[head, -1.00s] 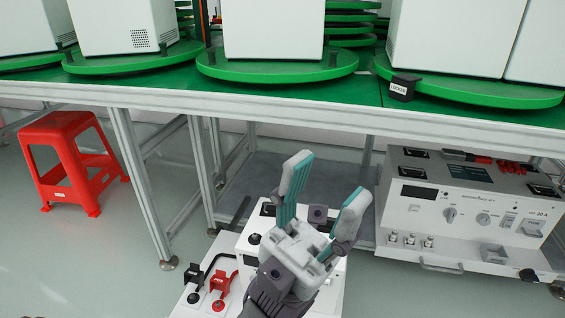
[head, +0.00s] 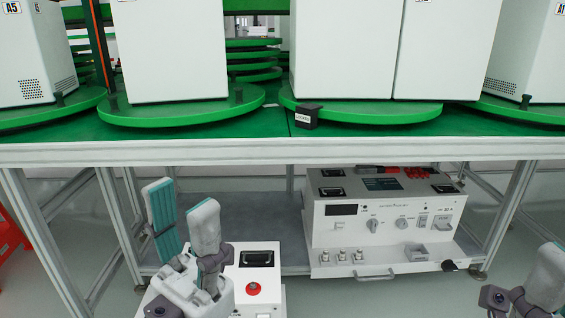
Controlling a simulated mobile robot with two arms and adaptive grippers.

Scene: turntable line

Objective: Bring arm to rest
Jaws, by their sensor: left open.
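My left gripper (head: 184,218) is at the lower left of the head view. Its two grey-and-teal fingers point up and stand apart with nothing between them. It is in front of the table's front edge and below the table top. My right gripper (head: 538,285) is partly in view at the lower right corner. One grey finger shows there, and the rest is cut off by the frame, so its opening cannot be told.
The table (head: 300,152) holds green turntables (head: 182,113) with white boxes (head: 344,48). A black block labelled LOCKED (head: 307,117) sits at a turntable's rim. A white instrument (head: 383,222) stands on the lower shelf. A red stool (head: 26,252) shows at the left edge.

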